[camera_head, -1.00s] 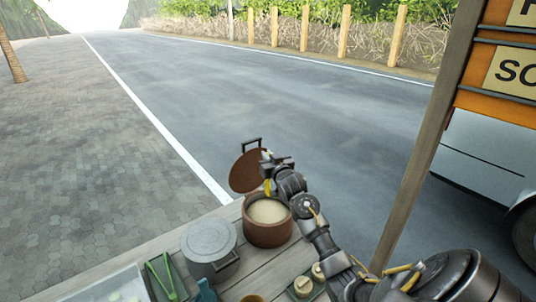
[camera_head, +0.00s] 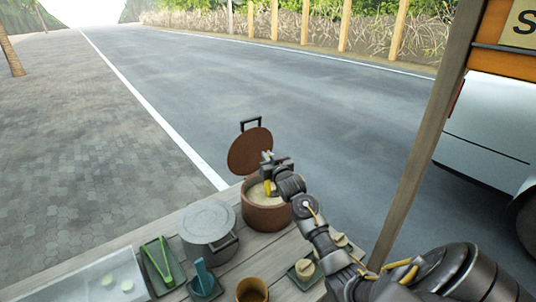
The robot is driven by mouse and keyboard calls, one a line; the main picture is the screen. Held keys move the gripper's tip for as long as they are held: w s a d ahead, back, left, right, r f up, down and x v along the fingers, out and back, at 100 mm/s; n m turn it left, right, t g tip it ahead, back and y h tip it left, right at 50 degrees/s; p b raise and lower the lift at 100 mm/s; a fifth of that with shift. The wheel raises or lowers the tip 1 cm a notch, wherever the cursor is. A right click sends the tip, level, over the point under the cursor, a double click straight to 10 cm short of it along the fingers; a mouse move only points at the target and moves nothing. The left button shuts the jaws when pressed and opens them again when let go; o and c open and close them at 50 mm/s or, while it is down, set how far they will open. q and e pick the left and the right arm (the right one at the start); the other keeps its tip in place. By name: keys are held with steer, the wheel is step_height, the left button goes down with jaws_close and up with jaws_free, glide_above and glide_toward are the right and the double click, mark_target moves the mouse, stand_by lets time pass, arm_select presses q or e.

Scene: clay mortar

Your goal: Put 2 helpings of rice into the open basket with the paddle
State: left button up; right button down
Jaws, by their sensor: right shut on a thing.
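A brown pot (camera_head: 268,217) of pale rice (camera_head: 256,191) stands at the table's far edge. Its round brown lid (camera_head: 249,152) is tilted up behind it. My right gripper (camera_head: 268,165) is over the pot, shut on a small yellowish thing that looks like the paddle (camera_head: 268,187). The lower end is hard to see against the rice. An open tan basket (camera_head: 251,289) stands at the bottom edge, partly cut off; its inside looks empty. My left gripper is out of view.
A grey lidded pot (camera_head: 209,228) stands left of the rice pot. Green tongs (camera_head: 158,262), a teal thing (camera_head: 203,275) on a tray and small lidded baskets (camera_head: 305,268) lie nearer.

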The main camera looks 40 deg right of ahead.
steer(key=shift+f+b, duration=0.9)
steer(key=shift+f, duration=1.1)
step_height(320, 180, up, 10)
steer(key=p, duration=0.9)
steer(key=shift+r+p, duration=0.25)
steer(key=shift+p, duration=0.1)
steer(key=shift+f, duration=0.1)
